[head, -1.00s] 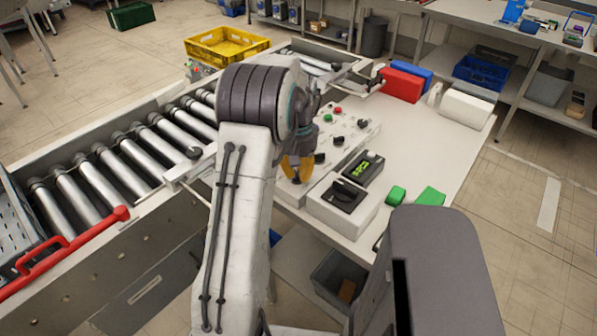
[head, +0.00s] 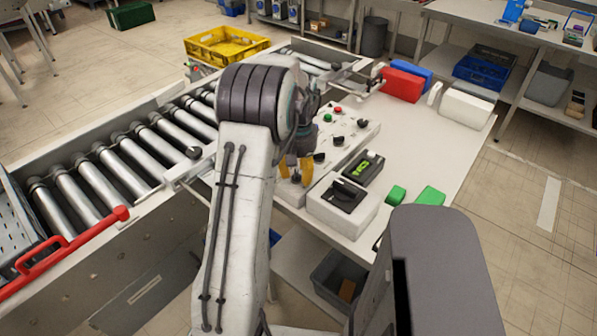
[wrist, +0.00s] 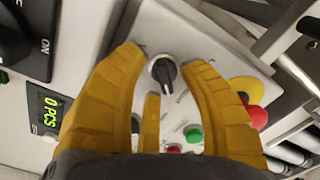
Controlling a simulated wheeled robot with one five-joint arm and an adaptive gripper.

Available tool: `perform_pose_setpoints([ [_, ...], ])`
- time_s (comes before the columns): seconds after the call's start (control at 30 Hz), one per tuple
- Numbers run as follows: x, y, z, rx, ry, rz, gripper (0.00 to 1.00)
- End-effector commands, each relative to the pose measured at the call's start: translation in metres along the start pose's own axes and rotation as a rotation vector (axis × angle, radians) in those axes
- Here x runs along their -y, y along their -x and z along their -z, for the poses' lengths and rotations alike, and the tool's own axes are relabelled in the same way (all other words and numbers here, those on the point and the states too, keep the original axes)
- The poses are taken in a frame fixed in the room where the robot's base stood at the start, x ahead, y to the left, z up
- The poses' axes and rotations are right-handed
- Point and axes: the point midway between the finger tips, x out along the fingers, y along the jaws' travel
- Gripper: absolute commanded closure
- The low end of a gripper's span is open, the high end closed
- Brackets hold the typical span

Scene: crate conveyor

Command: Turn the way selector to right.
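My gripper (head: 296,175) is over the near end of the light control panel (head: 325,165). In the wrist view the yellow fingers of my gripper (wrist: 166,68) stand apart, one on each side of a black rotary knob (wrist: 163,72) with a pale pointer line. The fingers look clear of the knob, so the gripper is open and holds nothing. The knob also shows between the fingertips in the head view (head: 296,177). More black knobs (head: 320,157) sit farther along the panel. No label is legible to tell which knob is the way selector.
A green button (wrist: 193,133), a red button (wrist: 173,149) and a red stop button on yellow (wrist: 255,116) are nearby. A box with a black switch (head: 343,208) and a green-digit counter (head: 363,167) stand beside the panel. The roller conveyor (head: 130,150) runs left.

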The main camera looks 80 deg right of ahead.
Motion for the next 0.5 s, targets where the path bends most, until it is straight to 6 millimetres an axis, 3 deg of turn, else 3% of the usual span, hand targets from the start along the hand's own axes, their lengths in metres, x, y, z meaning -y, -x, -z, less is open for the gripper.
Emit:
perform_pose_setpoints([
  [0.33, 0.0, 0.003, 0.001, -0.003, 0.0, -0.001, 0.56],
  [0.5, -0.001, 0.017, 0.002, -0.007, 0.0, -0.002, 0.56],
])
